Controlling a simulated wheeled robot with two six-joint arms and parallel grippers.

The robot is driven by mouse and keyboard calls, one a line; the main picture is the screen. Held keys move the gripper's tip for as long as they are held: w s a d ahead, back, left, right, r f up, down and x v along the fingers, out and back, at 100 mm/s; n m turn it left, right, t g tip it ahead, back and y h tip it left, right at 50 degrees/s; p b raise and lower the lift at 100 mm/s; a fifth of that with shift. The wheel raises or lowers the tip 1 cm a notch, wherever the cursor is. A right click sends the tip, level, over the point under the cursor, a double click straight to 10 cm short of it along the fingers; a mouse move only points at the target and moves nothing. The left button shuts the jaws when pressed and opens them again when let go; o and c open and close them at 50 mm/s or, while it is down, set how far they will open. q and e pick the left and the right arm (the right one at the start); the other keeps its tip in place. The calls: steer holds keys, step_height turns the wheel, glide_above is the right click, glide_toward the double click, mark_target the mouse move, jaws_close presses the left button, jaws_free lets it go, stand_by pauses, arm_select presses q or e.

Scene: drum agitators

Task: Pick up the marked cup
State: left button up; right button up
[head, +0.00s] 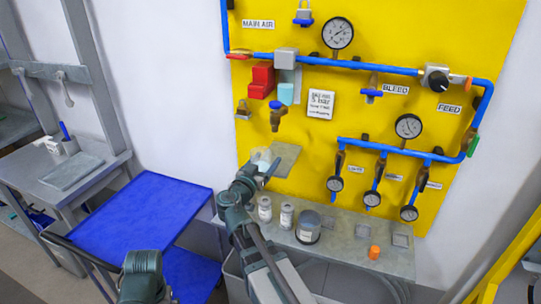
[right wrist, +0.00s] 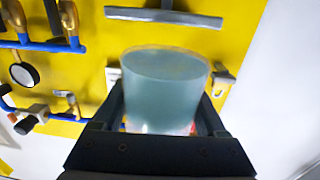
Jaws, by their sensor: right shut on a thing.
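A pale, translucent blue-grey cup (head: 262,158) is up in front of the yellow panel, above the grey shelf (head: 345,238). My right gripper (head: 262,169) is shut on it. In the right wrist view the cup (right wrist: 165,85) stands between the two fingers of the gripper (right wrist: 160,112), with its wide round end towards the top of the picture. A little red shows low by the cup there; I cannot tell whether it is a mark or something behind. My left gripper is not in view; only part of my left arm shows at the bottom.
The yellow panel (head: 400,35) carries blue pipes, gauges and valves. A blue-topped cart (head: 140,208) at left is clear.

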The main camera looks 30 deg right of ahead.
mark_target(261, 166)
steer(key=v, duration=0.7)
steer(key=shift+s+a, duration=0.1)
stand_by(0.4)
